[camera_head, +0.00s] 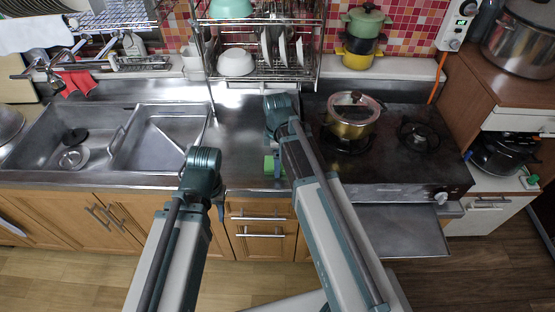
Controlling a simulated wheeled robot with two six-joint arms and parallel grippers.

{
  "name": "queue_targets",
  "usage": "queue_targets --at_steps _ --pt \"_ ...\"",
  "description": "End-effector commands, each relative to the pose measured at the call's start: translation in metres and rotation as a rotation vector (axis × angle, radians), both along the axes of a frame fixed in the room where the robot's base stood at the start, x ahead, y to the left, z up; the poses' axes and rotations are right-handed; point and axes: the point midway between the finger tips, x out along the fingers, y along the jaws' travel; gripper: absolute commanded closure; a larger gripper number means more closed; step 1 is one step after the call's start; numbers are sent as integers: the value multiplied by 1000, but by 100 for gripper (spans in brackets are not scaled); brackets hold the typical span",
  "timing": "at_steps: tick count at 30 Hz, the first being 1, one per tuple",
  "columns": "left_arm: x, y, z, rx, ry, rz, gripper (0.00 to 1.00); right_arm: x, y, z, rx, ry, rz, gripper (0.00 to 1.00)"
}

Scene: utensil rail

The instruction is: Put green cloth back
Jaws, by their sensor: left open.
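A small bright green item, which looks like the green cloth (268,164), shows at the front of the steel counter, beside my right arm, which partly hides it. My left gripper (220,211) shows only as a small dark part below my left arm's elbow, by the counter's front edge, left of the green item and apart from it. It is open, and nothing shows in it. My right arm reaches up over the counter, and its gripper is hidden behind the arm. A red cloth (76,82) hangs under the rail (85,66) above the sink.
The sink (60,130) lies left and the stove (390,150) right, with a lidded pot (350,118) on it. A dish rack (270,72) with bowls and plates stands behind the counter. A white cloth (32,34) hangs at the upper left. The steel counter between has bare room.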

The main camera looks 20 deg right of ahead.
Motion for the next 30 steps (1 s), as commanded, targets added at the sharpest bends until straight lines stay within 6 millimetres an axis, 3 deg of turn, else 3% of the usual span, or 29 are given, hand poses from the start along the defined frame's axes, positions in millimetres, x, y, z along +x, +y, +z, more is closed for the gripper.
queue_targets --at_steps 8,24,30 --pt "0 0 28 0 0 0 52 0 0 28 0 0 0 0" --pt "0 0 108 0 0 -1 52 0 0 108 0 0 0 0" --pt "0 0 122 0 0 -2 52 0 0 122 0 0 0 0"
